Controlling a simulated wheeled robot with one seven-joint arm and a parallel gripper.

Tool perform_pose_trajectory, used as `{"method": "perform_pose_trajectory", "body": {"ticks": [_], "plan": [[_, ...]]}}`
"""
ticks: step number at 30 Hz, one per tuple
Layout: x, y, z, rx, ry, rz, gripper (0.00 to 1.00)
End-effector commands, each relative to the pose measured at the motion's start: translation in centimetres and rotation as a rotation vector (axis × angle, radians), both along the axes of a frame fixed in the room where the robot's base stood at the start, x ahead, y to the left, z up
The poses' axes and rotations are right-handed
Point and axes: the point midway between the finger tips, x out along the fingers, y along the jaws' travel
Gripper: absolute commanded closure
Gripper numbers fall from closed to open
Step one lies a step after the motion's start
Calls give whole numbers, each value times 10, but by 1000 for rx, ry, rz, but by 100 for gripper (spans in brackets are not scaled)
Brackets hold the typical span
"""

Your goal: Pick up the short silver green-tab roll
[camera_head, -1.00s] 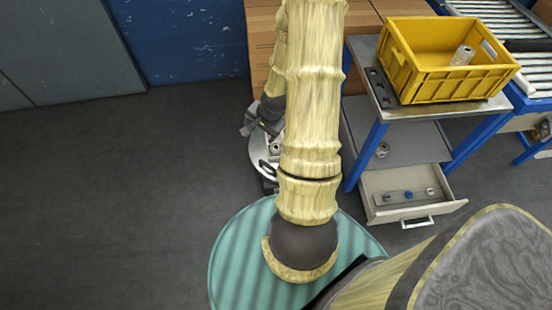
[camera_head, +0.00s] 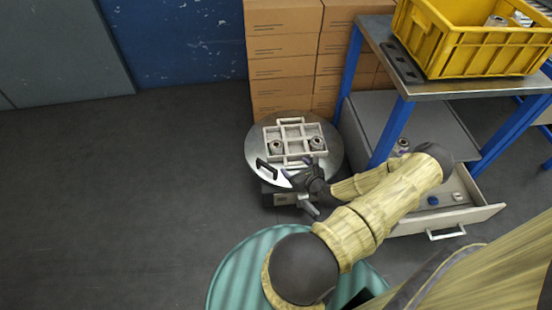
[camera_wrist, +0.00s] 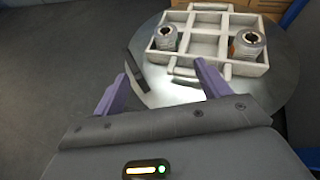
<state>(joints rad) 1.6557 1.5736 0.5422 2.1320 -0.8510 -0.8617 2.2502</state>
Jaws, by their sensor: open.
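Two silver-grey rolls stand in a pale compartment tray (camera_head: 288,155) on a round metal table (camera_head: 253,150). The left roll (camera_head: 277,146) and right roll (camera_head: 316,143) also show in the wrist view, left (camera_wrist: 165,38) and right (camera_wrist: 247,48), upright in separate compartments. I see no green tab on either, so I cannot tell which is the short green-tab roll. My gripper (camera_head: 298,178) is at the table's front edge, short of the tray. In the wrist view my gripper (camera_wrist: 160,84) is open, its purple fingers apart with no roll between them.
A black handle-like piece (camera_head: 268,169) lies at the table's front left, near my left finger. Cartons (camera_head: 284,60) stand behind. Left floor is clear.

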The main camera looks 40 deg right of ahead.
Motion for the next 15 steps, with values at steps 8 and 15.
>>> {"method": "perform_pose_trajectory", "body": {"ticks": [8,15], "plan": [[-2,-5,-5,38,-36,-48,25],[4,-6,-10,35,-34,-45,25]]}}
